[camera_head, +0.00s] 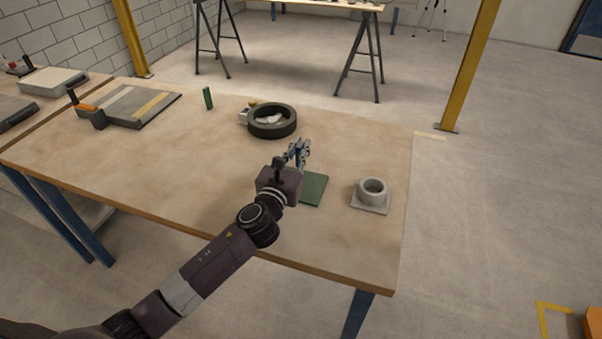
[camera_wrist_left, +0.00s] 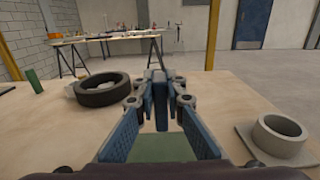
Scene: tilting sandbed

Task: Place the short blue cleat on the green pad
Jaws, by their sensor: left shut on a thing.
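My left gripper (camera_head: 298,152) is over the wooden table, near the far edge of the green pad (camera_head: 315,190). In the left wrist view its fingertips (camera_wrist_left: 160,95) are shut on the short blue cleat (camera_wrist_left: 160,86), which stands upright between them. In the head view the cleat is hard to tell from the fingers. The green pad also shows in the left wrist view (camera_wrist_left: 160,148), low between the fingers. The gripper hides part of the pad. I cannot tell how high the cleat is above the table. My right gripper is not in view.
A grey ring on a square base (camera_head: 372,190) stands right of the pad. A black tyre-like ring (camera_head: 272,122) with pale pieces inside lies beyond the gripper. A green cylinder (camera_head: 208,98) stands farther left. A grey board (camera_head: 140,106) lies at the back left. The table's left middle is clear.

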